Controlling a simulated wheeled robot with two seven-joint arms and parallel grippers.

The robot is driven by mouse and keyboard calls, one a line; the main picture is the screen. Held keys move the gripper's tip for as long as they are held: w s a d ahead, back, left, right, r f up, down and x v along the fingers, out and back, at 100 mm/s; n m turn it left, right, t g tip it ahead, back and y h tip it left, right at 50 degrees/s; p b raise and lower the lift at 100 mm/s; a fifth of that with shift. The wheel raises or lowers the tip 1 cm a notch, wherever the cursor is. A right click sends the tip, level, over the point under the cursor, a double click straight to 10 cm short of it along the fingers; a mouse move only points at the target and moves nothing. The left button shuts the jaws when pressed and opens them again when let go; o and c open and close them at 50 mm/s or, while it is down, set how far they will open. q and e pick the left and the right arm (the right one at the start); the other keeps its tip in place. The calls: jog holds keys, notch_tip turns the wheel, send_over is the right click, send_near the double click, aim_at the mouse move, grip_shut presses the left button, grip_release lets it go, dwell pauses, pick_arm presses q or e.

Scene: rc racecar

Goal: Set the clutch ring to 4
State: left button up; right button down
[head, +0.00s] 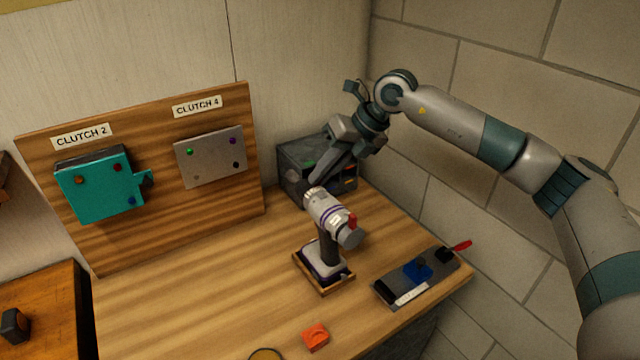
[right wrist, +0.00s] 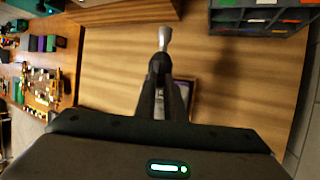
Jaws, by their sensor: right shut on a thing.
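The cordless drill (head: 327,212) stands upright with its base in a small wooden cradle (head: 325,286) on the workbench. It has a pale body with purple bands, a dark handle and a red part at its right end. My right gripper (head: 316,183) reaches down from the upper right and is shut on the drill's upper left end. In the right wrist view its dark fingers (right wrist: 160,75) are closed, with a silver tapered tip (right wrist: 165,38) beyond them. The clutch ring and its numbers cannot be made out. My left gripper is not in view.
A wooden board holds a teal plate (head: 100,187) under "CLUTCH 2" and a grey plate (head: 211,157) under "CLUTCH 4". A drawer box (head: 300,165) stands behind the drill. A grey tray (head: 432,282) lies right, an orange block (head: 315,337) in front. The bench's left part is clear.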

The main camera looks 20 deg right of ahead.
jog(key=y+b, duration=0.1)
jog(key=d+y+b, duration=0.1)
jog(key=b, duration=0.1)
jog(key=shift+w+d+f+m, duration=0.15)
jog(key=shift+f+m, duration=0.15)
jog(key=shift+f, duration=0.1)
jog(key=c, duration=1.8)
grip_release()
jog(key=shift+c, duration=0.2)
